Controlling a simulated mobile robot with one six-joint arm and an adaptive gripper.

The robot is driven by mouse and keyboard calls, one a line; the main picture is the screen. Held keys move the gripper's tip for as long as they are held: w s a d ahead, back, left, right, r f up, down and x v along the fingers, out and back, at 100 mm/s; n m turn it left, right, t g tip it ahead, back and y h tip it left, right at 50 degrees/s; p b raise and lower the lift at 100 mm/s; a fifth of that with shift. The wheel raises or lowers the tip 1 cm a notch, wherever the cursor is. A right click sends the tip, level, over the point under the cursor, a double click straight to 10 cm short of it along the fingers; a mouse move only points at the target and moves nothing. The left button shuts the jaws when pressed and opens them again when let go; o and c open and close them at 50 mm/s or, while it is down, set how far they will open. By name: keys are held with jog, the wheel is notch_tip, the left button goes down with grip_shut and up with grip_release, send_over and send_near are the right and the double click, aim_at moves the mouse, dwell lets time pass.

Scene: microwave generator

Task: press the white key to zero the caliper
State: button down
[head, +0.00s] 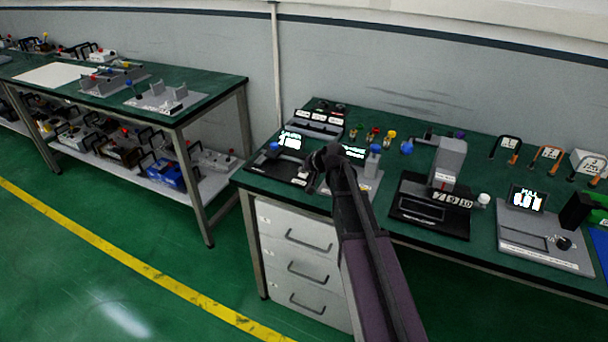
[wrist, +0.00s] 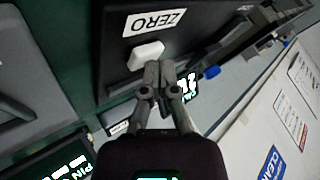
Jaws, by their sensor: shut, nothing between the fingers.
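The white key (wrist: 146,55) is a small rounded block on a black base (wrist: 112,40), beside a white label reading ZERO (wrist: 153,22) in the wrist view. My gripper (wrist: 158,70) is shut and empty. Its fingertips appear right beside the key's edge; whether they touch it I cannot tell. The caliper station's lit display (head: 289,140) shows in the head view, with its black base (head: 262,164) on the green bench. In the head view my gripper (head: 322,160) is over the right part of this station, and the key is hidden there.
A grey block with a blue top (head: 373,160) stands close on the right of my gripper. A black and grey press-like device (head: 445,165) and a grey unit with a display (head: 540,238) stand farther right. Labelled holders (head: 315,122) and coloured knobs stand behind.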

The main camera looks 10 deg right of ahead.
aim_at(304, 175)
jog(key=shift+r, duration=0.1)
dwell(0.6)
jog(key=shift+r+p, duration=0.65)
jog(key=shift+p, duration=0.15)
jog(key=shift+r, duration=0.1)
notch_tip(304, 175, up, 5)
jog(key=p, duration=0.5)
jog(key=shift+s, duration=0.1)
dwell(0.8)
jog(key=s+f+n+g+h, duration=0.1)
jog(key=s+g, duration=0.3)
jog(key=s, duration=1)
jog(key=s+f+n+g+h+p, duration=0.1)
jog(key=s+f+n+g+h, duration=0.1)
jog(key=s, duration=1.2)
jog(key=shift+s+f+g+h, duration=0.25)
jog(key=shift+f+g+h, duration=0.55)
jog(key=shift+f+g, duration=0.15)
